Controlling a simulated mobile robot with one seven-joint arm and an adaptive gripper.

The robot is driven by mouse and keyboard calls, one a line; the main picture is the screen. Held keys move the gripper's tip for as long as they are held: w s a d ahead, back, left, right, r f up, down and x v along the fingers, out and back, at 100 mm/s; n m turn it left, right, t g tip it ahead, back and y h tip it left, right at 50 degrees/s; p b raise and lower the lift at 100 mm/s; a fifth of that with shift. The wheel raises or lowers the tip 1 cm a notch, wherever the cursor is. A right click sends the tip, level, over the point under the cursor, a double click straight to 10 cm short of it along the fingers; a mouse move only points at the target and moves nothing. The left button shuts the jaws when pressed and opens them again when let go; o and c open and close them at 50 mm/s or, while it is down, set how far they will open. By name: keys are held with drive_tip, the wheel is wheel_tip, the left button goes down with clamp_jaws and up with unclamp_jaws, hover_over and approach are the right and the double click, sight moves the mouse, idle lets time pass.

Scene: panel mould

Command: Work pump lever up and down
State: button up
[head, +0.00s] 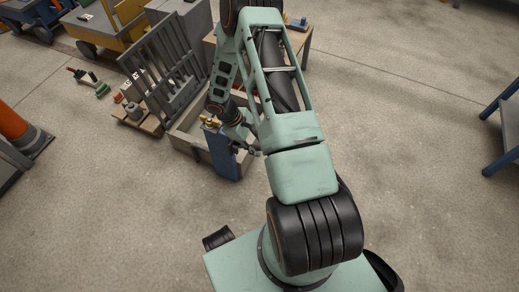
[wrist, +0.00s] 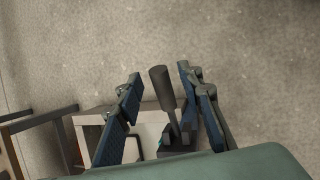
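The pump lever (wrist: 163,95) shows in the wrist view as a dark grip on a thinner rod, rising from a dark base low in the picture. My gripper (wrist: 157,74) is open, with one blue-padded finger on each side of the lever. Gaps show between the lever and both fingers; the right finger is nearer. In the head view, a blue upright body with brass fittings (head: 220,155), which looks like the pump, stands by the wooden mould box. My gripper (head: 243,138) is just right of it, partly hidden by my arm. I cannot make out the lever there.
A grey barred panel (head: 160,68) stands upright at the wooden box (head: 190,142). A small pallet with a grey pot (head: 135,112) lies to its left. An orange cylinder (head: 12,125) is at far left and a blue bench (head: 505,120) at far right.

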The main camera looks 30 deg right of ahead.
drive_tip(key=shift+x, duration=1.25)
clamp_jaws()
